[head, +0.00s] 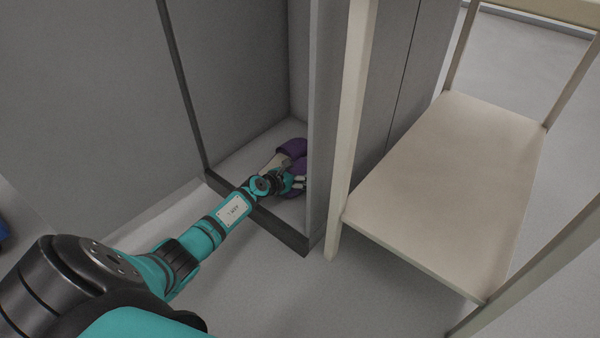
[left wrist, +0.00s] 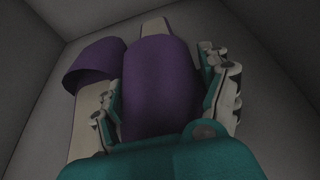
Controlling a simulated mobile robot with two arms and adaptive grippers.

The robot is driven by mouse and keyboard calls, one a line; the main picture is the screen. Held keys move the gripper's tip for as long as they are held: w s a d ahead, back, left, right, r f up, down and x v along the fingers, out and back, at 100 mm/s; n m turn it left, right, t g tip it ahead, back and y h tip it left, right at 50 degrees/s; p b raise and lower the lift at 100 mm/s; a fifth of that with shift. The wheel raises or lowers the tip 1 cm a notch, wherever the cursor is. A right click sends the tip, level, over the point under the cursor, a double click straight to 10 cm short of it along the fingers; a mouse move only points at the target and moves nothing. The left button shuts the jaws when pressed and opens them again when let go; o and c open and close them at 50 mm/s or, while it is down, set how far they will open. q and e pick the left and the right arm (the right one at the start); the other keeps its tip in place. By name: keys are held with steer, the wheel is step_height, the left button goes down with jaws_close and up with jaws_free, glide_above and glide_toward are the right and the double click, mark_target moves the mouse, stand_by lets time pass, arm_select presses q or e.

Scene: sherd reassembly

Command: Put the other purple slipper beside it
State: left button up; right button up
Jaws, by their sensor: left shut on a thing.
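Two purple slippers with pale soles are in the bottom of a grey cabinet. My left gripper (head: 296,183) reaches in over the cabinet's front edge and is shut on one purple slipper (left wrist: 160,80). In the left wrist view its fingers lie on both sides of that slipper's purple upper. The other purple slipper (head: 292,147) lies just beyond; it also shows in the left wrist view (left wrist: 95,62), close along the held slipper's left side. I cannot tell whether the held slipper touches the cabinet floor. My right gripper is not in view.
The grey cabinet (head: 240,70) has a dark bottom front edge (head: 280,230) and a side wall (head: 325,110) close to the right of my gripper. A blue thing (head: 3,230) shows at the left edge.

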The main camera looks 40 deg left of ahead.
arm_select(q)
steer(key=shift+f+b, duration=0.5)
steer(key=shift+f, duration=0.05)
stand_by(0.4)
steer(key=o, duration=1.3)
steer(key=shift+r, duration=0.1)
steer(key=v, duration=1.2)
